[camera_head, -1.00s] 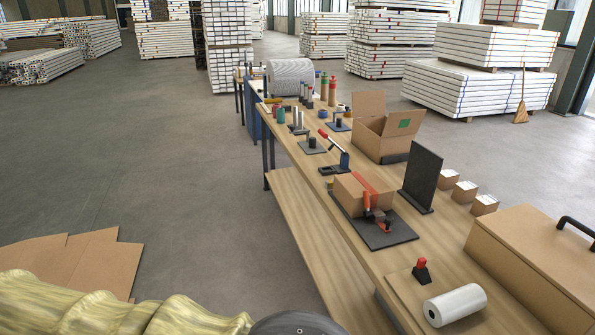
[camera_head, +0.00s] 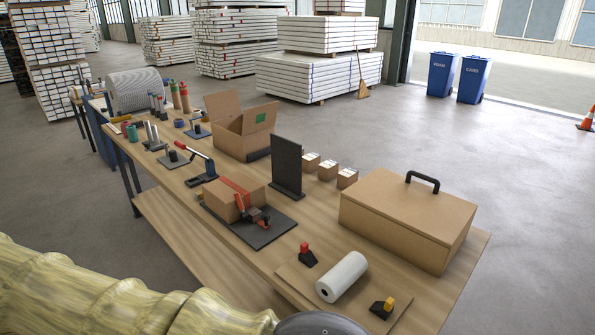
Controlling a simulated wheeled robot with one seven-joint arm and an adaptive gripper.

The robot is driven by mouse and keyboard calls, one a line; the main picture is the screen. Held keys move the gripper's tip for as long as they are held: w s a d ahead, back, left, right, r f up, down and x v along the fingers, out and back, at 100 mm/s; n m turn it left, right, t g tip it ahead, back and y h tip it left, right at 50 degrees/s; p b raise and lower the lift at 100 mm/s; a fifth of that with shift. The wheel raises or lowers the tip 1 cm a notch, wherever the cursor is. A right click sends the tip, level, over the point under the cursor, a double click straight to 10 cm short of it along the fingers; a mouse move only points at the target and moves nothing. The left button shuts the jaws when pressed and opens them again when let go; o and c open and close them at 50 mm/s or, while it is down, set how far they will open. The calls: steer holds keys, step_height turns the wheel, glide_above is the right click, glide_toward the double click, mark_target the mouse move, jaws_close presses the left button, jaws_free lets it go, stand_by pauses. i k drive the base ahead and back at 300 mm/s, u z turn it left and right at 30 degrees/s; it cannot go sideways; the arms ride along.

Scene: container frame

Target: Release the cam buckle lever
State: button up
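A brown carton (camera_head: 226,200) sits on a dark base plate (camera_head: 277,230) on the workbench. An orange-red strap (camera_head: 236,184) runs over the carton. A small red and dark buckle (camera_head: 260,217) is at the carton's right front side, where the strap ends. The buckle is small in this view, and I cannot tell its lever's exact position. My arm's yellowish sleeve crosses the lower left, left of the bench and apart from the carton. My gripper is not in view.
The workbench (camera_head: 328,216) also holds a black upright panel (camera_head: 287,167), an open carton (camera_head: 240,140), a red-handled lever tool (camera_head: 200,160), a white roll (camera_head: 342,277), small stands with red (camera_head: 307,256) and yellow (camera_head: 383,307) tops, and a large brown case (camera_head: 405,222).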

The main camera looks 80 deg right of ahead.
mark_target(244, 214)
steer(key=z, duration=2.15)
steer(key=k, duration=0.5)
steer(key=u, duration=0.95)
steer(key=i, duration=0.35)
steer(key=z, duration=0.6)
